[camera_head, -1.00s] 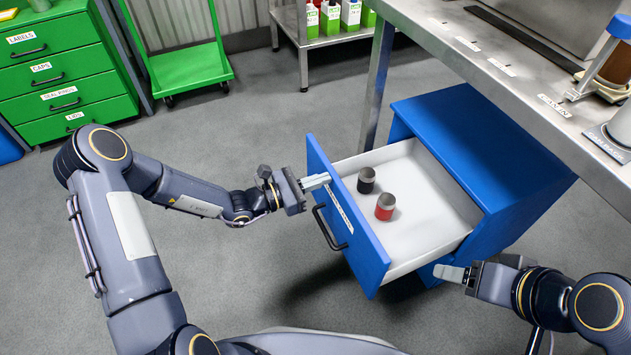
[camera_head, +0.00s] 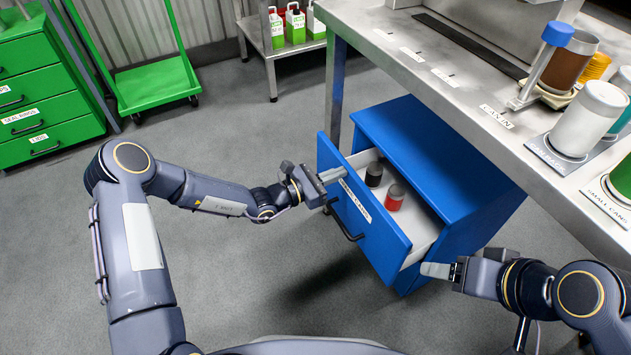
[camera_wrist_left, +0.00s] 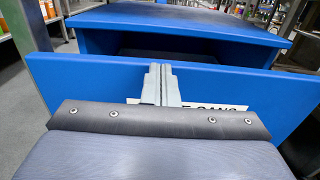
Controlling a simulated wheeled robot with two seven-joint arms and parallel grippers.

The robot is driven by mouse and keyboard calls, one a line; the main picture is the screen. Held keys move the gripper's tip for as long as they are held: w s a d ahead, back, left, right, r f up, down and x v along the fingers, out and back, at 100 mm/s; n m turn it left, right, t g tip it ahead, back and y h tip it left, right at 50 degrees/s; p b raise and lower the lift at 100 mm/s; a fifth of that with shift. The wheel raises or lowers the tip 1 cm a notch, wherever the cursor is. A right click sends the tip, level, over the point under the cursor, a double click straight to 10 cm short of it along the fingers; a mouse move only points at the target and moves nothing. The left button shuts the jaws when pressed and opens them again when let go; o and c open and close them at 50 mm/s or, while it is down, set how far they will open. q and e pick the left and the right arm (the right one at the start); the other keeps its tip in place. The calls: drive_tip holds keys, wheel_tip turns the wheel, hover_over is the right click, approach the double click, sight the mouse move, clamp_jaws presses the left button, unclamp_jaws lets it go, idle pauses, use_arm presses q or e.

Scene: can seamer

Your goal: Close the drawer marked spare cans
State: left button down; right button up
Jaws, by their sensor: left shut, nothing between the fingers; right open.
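The blue drawer (camera_head: 371,222) under the metal bench is partly open. A white label, partly covered by my gripper, and a dark handle (camera_head: 345,222) are on its front. A dark can (camera_head: 374,174) and a red can (camera_head: 395,197) stand inside. My left gripper (camera_head: 335,174) is shut and empty, its fingertips against the drawer front near the upper edge. The left wrist view shows the fingers (camera_wrist_left: 161,84) over the front (camera_wrist_left: 225,85), with the label's end visible beside them. My right gripper (camera_head: 437,270) is open and empty by the drawer's near right corner.
The blue cabinet (camera_head: 440,160) holds the drawer under the metal bench (camera_head: 440,85). Dispensers and cups stand on the bench at right. A green drawer unit (camera_head: 45,110) and green cart (camera_head: 150,85) are at the back left. Grey floor is clear between.

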use_arm(q)
drive_tip(key=x, duration=0.7)
drive_tip(key=shift+d, duration=0.1)
use_arm(e)
drive_tip(key=shift+f, duration=0.3)
use_arm(q)
drive_tip(key=shift+s+a, duration=0.1)
drive_tip(key=shift+a, duration=0.4)
drive_tip(key=g+y+b, duration=0.2)
drive_tip(key=y+b, duration=0.1)
approach(360, 187)
drive_tip(key=b+x, duration=0.3)
drive_tip(key=x, duration=0.9)
drive_tip(key=shift+w+d+f+b, duration=0.1)
drive_tip(key=shift+w+d+b, duration=0.2)
drive_tip(key=shift+b, duration=0.1)
drive_tip(key=shift+w+d, duration=0.3)
drive_tip(key=shift+d, duration=0.3)
use_arm(e)
wheel_tip(360, 187, down, 6)
drive_tip(key=s, duration=0.1)
drive_tip(key=shift+s+a+f, duration=0.25)
drive_tip(key=shift+s+a, duration=0.1)
drive_tip(key=shift+s, duration=0.05)
